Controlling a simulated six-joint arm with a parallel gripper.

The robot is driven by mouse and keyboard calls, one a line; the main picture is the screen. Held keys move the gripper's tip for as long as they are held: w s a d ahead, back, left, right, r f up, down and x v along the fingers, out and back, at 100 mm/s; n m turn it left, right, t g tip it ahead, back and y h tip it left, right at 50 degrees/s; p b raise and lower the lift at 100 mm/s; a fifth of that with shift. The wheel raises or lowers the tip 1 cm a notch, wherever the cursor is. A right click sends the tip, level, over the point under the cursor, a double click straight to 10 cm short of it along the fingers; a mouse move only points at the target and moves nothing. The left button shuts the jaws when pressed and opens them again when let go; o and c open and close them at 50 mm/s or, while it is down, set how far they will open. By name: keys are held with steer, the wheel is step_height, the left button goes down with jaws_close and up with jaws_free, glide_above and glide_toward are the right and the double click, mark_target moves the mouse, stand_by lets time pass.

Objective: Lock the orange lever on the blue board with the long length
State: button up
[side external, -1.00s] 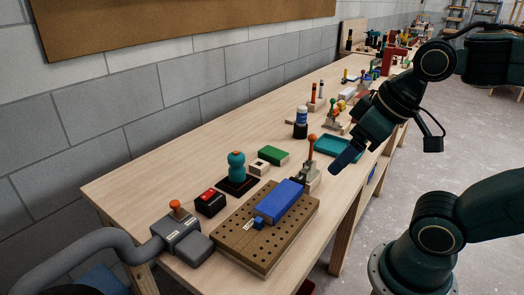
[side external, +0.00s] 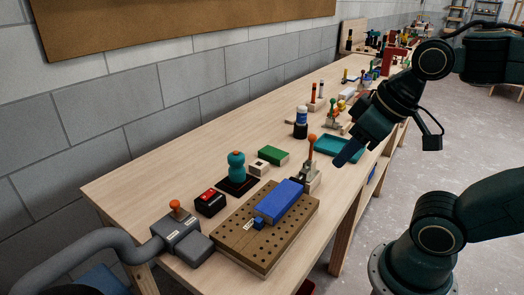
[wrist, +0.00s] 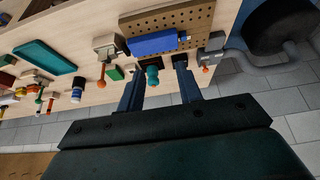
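A long blue length (side external: 279,201) lies on a brown board with rows of holes (side external: 244,258); it also shows in the wrist view (wrist: 153,42). A small dark blue block (side external: 259,223) sits at its near end. At the board's far end stands a metal clamp (side external: 309,180) whose lever has an orange knob (side external: 311,140) and points up. The lever knob shows in the wrist view (wrist: 102,83). My gripper (wrist: 160,84) is open and empty, its fingers apart, held above the bench. In the side view it is right of the clamp, its fingertips overlapping each other.
A grey box with an orange knob (side external: 182,234) and hose stands left of the board. A teal knob on a dark base (side external: 236,170), black-red box (side external: 210,203), white block (side external: 259,167) and green block (side external: 273,156) stand behind. A teal tray (side external: 335,147) lies beyond the clamp.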

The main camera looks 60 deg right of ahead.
steer(key=shift+w+d+r, duration=0.15)
steer(key=shift+w+d, duration=0.1)
steer(key=shift+w, duration=0.15)
jaws_close()
steer(key=w+d+f+n+g+h, duration=0.1)
steer(key=w+d+n+g+h, duration=0.1)
steer(key=w+n, duration=0.5)
steer(key=w+d+n+g+h, duration=0.3)
steer(key=w+d+n+g, duration=0.1)
steer(key=w+n, duration=0.4)
steer(key=shift+w+d+f+n, duration=0.35)
steer(key=shift+w+d, duration=0.35)
steer(key=shift+w, duration=0.4)
